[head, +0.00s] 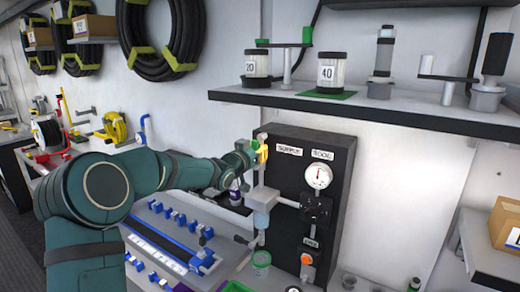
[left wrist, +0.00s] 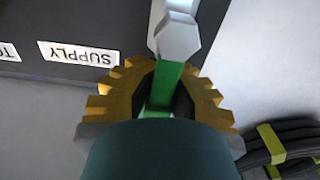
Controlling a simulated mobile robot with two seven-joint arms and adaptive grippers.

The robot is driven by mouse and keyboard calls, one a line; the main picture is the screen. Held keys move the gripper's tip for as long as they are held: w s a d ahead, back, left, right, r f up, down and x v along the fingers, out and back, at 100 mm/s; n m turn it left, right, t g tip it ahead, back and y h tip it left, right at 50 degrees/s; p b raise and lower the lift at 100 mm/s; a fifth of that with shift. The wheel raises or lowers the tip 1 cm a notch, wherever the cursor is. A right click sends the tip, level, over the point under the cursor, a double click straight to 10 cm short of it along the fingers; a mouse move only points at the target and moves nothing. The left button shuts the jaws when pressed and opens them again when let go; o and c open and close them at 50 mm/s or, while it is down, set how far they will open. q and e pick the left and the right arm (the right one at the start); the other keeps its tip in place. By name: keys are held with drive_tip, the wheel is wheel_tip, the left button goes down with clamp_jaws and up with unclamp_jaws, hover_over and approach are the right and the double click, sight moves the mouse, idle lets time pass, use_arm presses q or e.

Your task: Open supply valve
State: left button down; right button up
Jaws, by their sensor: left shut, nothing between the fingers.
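The supply valve sits at the upper left edge of the black panel (head: 340,170), beside the SUPPLY label (head: 289,150). The label shows upside down in the left wrist view (left wrist: 78,53). The valve's green handle (left wrist: 166,84) and pale metal end (left wrist: 178,36) show in the left wrist view. My left gripper (head: 261,151) is at the valve, its yellow fingers curved on either side of the green handle in the left wrist view (left wrist: 160,76). It is shut with nothing gripped. The arm hides part of the handle. My right gripper is out of view.
A pressure gauge (head: 318,176) and black fittings sit on the panel. A shelf (head: 400,118) with containers is above it. A cardboard box (head: 505,226) stands at right.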

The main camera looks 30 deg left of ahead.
use_arm(q)
drive_tip(key=shift+a+f, duration=0.15)
drive_tip(key=shift+f, duration=0.1)
drive_tip(key=c, duration=1.4)
unclamp_jaws()
drive_tip(key=o, duration=0.6)
drive_tip(key=shift+s+a+r, duration=0.1)
drive_tip(key=shift+s+r, duration=0.05)
drive_tip(key=shift+s, duration=0.1)
drive_tip(key=shift+w, duration=0.15)
drive_tip(key=s, duration=1.2)
drive_tip(key=shift+a, duration=0.3)
